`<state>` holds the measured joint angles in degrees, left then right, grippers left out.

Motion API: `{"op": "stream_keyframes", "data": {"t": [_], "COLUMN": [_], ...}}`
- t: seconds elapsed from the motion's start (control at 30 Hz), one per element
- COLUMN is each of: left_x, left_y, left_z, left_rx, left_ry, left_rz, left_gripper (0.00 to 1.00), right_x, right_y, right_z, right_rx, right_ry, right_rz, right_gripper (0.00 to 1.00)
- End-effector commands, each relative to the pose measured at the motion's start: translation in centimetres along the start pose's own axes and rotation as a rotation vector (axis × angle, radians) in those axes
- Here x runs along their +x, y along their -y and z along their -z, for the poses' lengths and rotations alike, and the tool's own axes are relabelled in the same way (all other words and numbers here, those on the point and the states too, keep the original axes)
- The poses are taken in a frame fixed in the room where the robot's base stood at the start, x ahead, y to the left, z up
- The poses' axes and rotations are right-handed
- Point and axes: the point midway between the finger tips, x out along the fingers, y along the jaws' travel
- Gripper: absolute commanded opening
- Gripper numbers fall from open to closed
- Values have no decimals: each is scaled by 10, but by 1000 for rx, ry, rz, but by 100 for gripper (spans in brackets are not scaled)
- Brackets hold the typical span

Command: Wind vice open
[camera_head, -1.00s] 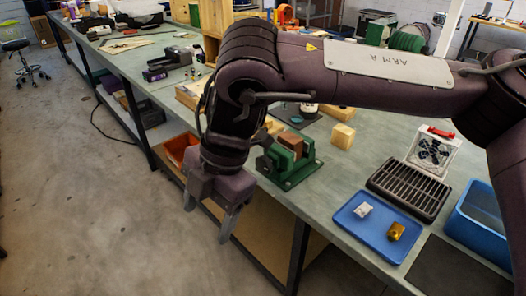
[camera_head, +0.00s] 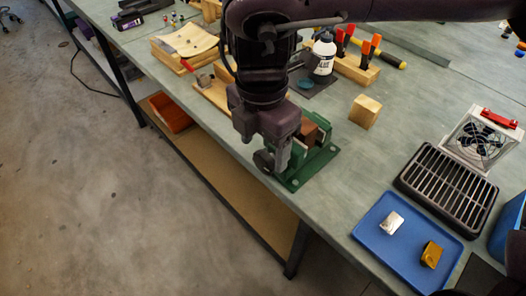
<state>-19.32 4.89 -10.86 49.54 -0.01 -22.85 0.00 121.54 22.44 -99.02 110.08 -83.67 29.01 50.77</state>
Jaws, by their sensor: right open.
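The green vice (camera_head: 318,163) sits at the near edge of the bench, with a brown block (camera_head: 318,122) between its jaws. My right gripper (camera_head: 274,158) points down at the vice's left end, just off the bench edge. It is open. A dark rounded part at its fingertips looks like the vice's handle end, but I cannot tell whether the fingers touch it. The gripper and wrist hide the left side of the vice. My left gripper is not in view.
A wooden cube (camera_head: 364,111) stands right of the vice. A blue tray (camera_head: 403,247) with two small parts, a black grille (camera_head: 447,182) and a fan unit (camera_head: 478,142) are further right. A white bottle (camera_head: 323,55) and a wooden tool rack (camera_head: 352,70) stand behind.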

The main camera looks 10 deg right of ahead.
Motion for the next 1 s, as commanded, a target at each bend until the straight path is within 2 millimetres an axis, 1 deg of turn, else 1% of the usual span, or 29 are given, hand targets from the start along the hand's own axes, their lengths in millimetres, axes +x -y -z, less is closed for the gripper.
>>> {"op": "stream_keyframes", "data": {"t": [0.03, 0.1, 0.23, 0.4, 0.6, 0.93, 1.0], "left_x": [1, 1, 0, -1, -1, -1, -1], "left_y": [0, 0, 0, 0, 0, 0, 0], "left_z": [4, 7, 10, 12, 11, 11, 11], "left_rx": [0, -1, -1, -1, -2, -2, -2], "left_ry": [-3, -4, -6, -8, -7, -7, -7], "left_rz": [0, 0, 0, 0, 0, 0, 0], "left_gripper": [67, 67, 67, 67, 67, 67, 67], "right_x": [11, 21, 34, 40, 40, 40, 40], "right_y": [0, 1, 0, 0, 0, 0, 0], "right_z": [0, 0, 0, 0, 0, 0, 0], "right_rx": [0, 0, 0, 1, 1, 0, 0], "right_ry": [-3, -2, 0, -1, -1, -1, -1], "right_rz": [3, 3, 1, 0, -1, -1, 0], "right_gripper": [67, 67, 67, 67, 67, 24, 23]}}
